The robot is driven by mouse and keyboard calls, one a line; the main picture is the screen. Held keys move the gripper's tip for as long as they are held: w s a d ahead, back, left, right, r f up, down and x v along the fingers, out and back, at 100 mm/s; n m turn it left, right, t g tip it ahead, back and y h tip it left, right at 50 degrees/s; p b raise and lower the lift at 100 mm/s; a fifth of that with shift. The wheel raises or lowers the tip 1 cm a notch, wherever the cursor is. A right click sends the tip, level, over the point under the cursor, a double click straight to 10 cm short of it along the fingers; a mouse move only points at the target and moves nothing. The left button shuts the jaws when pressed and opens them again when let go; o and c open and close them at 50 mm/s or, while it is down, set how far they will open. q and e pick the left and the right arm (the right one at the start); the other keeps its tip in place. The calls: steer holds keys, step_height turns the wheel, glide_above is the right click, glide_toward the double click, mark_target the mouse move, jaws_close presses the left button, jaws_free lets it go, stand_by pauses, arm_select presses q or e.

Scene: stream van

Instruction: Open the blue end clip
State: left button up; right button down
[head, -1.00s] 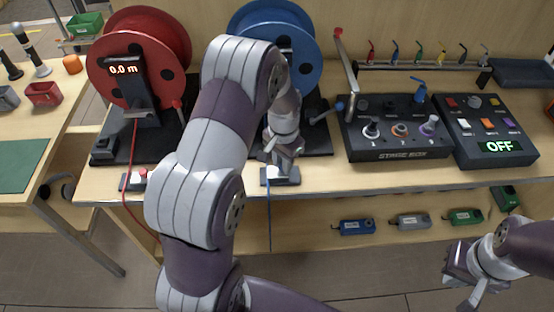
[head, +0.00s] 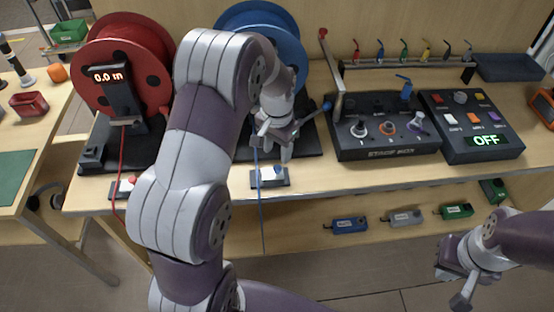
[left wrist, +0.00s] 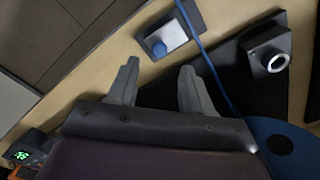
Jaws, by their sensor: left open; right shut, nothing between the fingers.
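The blue end clip (head: 267,178) is a small dark-edged block with a light top and a blue knob at the table's front edge, before the blue reel (head: 266,28). A blue cable (head: 261,215) runs past it and hangs over the edge. In the left wrist view the clip (left wrist: 172,36) lies beyond my fingertips, its blue knob facing me. My left gripper (head: 275,140) is open and empty, just behind the clip and apart from it; its spread fingers show in the left wrist view (left wrist: 158,82). My right gripper (head: 455,278) is shut and empty, low in front of the table.
A red reel (head: 128,45) with a 0.0 m display and a red-knobbed clip (head: 124,187) stand left. The stage box (head: 385,128) and an OFF panel (head: 470,128) stand right. Several small boxes sit on the lower shelf (head: 310,212).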

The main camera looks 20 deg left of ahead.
mark_target(277, 167)
arm_select(q)
step_height(277, 167, up, 7)
steer(key=shift+f, duration=0.1)
stand_by(0.4)
